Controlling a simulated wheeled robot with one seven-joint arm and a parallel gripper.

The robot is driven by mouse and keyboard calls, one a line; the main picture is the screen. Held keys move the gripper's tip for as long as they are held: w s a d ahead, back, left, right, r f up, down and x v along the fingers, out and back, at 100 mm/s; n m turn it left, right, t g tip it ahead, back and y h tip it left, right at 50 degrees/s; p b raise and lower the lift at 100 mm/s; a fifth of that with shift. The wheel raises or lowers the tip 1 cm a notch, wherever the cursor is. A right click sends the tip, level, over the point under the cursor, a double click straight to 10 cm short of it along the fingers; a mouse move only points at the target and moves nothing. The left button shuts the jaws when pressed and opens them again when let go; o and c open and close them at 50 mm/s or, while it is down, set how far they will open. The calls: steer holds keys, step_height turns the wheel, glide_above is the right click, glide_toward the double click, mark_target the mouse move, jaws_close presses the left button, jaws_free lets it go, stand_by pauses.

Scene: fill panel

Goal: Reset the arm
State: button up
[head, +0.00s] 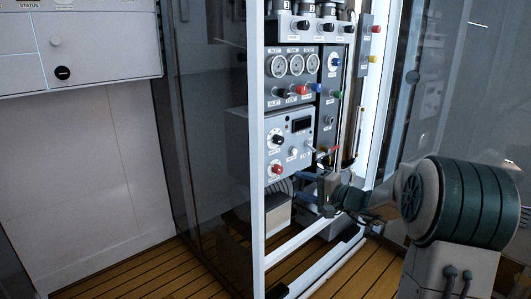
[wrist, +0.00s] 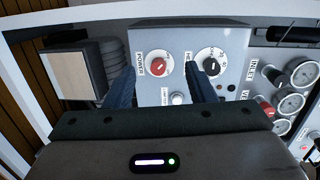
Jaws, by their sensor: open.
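My gripper (head: 306,184) is at the lower part of the panel in the head view, with my arm reaching in from the right. In the wrist view my gripper (wrist: 161,78) has its two dark blue fingers well apart, with nothing held between them. Behind the fingers is the grey control box (head: 262,124) with a red knob (wrist: 158,63) labelled POWER, a black knob (wrist: 211,62) and a small white button (wrist: 177,98). The red knob also shows in the head view (head: 277,169), close above the fingers. I cannot tell how far the fingertips are from the box face.
White frame posts (head: 257,150) and dark glass panes (head: 205,130) flank the panel. Round gauges (head: 296,65) and coloured knobs sit above the box. A beige-fronted box (wrist: 77,75) lies beside it in the wrist view. Wooden floor (head: 150,275) is clear at lower left.

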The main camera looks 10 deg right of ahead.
steer(key=s+a+r+n+g+h+p, duration=0.25)
steer(key=s+a+r+g+p, duration=0.35)
steer(key=s+p, duration=0.35)
steer(key=s+a+r+n+g+h+p, duration=0.1)
steer(key=s+a+r+n+g+p, duration=0.3)
steer(key=s+r+p, duration=0.5)
steer(key=s+d+r+n+h+p, duration=0.1)
steer(key=s+d+r+h+p, duration=0.2)
steer(key=s+r+p, duration=0.4)
steer(key=s+d+r+n+h+p, duration=0.1)
steer(key=s+d+r+h+p, duration=0.2)
steer(key=s+r+p, duration=0.4)
steer(key=shift+s+r+h+p, duration=0.15)
steer(key=shift+s+h+p, duration=0.7)
steer(key=shift+s+p, duration=0.3)
steer(key=shift+n, duration=0.25)
